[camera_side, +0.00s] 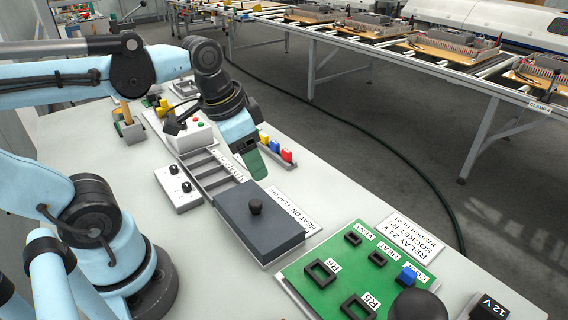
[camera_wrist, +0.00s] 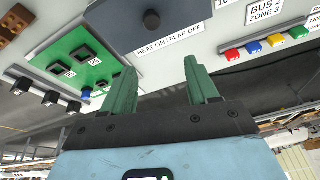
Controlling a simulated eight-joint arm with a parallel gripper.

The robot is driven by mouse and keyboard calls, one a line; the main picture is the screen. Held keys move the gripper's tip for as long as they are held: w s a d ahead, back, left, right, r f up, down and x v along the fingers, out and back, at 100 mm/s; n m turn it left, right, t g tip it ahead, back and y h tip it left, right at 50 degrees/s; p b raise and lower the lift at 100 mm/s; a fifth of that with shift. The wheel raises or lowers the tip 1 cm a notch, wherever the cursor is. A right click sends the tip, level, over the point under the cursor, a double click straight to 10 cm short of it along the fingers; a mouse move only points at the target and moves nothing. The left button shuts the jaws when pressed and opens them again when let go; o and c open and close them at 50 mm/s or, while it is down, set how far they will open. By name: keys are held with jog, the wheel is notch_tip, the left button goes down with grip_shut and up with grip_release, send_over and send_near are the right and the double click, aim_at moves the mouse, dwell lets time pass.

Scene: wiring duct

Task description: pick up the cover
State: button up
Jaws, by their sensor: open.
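The cover (camera_side: 240,218) is a flat dark grey block with a round black knob (camera_side: 255,207) on top. It sits at the near end of a grey slotted duct (camera_side: 213,172). In the wrist view the cover (camera_wrist: 185,14) is at the top edge, partly cut off, with its knob (camera_wrist: 152,19) showing. My gripper (camera_side: 257,168) has green fingers and is above the table, just beyond the cover in the side view and apart from it. In the wrist view my gripper (camera_wrist: 160,72) has its two fingers spread, with nothing between them.
A green relay board (camera_side: 325,283) with black sockets and a blue relay (camera_side: 408,275) lies to the right. Coloured blocks (camera_side: 275,148) sit behind my gripper. A conveyor (camera_side: 400,60) runs beyond the table.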

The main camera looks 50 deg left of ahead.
jog(key=s+r+m+g, duration=0.1)
jog(key=s+r+g, duration=0.1)
send_over(255, 202)
jog(key=s, duration=0.1)
jog(key=shift+m, duration=0.4)
jog(key=shift+s+d+f, duration=0.1)
jog(key=shift+f, duration=1.65)
jog(key=shift+d+f, duration=0.1)
jog(key=shift+f, duration=1.6)
jog(key=shift+w+a+f, duration=0.15)
jog(key=shift+f, duration=0.55)
jog(key=shift+w+a+f, duration=0.1)
jog(key=shift+w+f, duration=0.05)
jog(key=shift+f, duration=0.5)
jog(key=shift+w+f, duration=0.2)
jog(key=shift+f, duration=1.1)
jog(key=shift+c, duration=0.2)
jog(key=c, duration=1)
